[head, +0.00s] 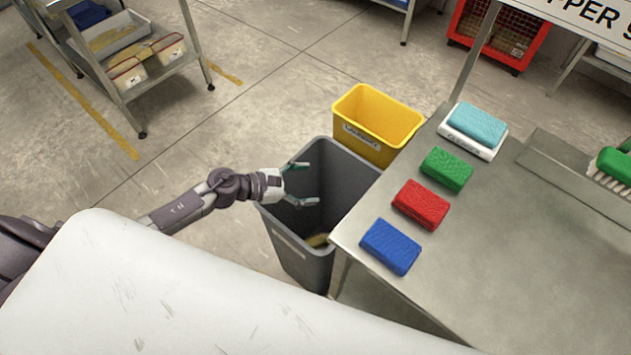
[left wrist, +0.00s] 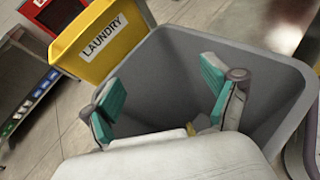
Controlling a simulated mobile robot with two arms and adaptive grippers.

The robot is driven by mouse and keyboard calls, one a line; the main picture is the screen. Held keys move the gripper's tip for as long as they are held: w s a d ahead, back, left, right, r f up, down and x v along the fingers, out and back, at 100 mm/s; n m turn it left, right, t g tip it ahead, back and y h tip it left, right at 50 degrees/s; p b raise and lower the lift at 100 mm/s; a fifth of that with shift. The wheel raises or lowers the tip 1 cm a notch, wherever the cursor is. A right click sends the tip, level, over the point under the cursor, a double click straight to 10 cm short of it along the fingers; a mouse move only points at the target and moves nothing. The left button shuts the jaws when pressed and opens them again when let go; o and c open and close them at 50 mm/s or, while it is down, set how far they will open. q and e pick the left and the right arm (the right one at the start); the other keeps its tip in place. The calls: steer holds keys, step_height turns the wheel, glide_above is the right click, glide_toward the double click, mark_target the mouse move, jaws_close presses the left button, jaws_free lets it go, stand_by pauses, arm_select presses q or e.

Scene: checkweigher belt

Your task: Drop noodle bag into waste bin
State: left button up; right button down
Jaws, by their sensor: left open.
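The grey bin (head: 288,250) stands on the floor beside the steel table, with its mouth open upward. It also fills the middle of the left wrist view (left wrist: 262,62). My left gripper (head: 308,183) is open over the bin's mouth, its green-padded fingers apart with nothing between them. A tan-yellow item (head: 318,240) lies low inside the bin, mostly hidden; I cannot tell for sure that it is the noodle bag. A small yellowish patch also shows beyond the fingers in the left wrist view (left wrist: 203,124). My right gripper is not in view.
A yellow laundry bin (head: 378,122) stands right behind the grey bin. The steel table (head: 470,260) at right holds blue, red and green sponges (head: 421,204) and a light blue one on a white base. A shelf cart (head: 150,80) stands back left. Open floor lies between.

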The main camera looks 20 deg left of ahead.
arm_select(q)
steer(key=v, duration=0.9)
steer(key=shift+r, duration=0.15)
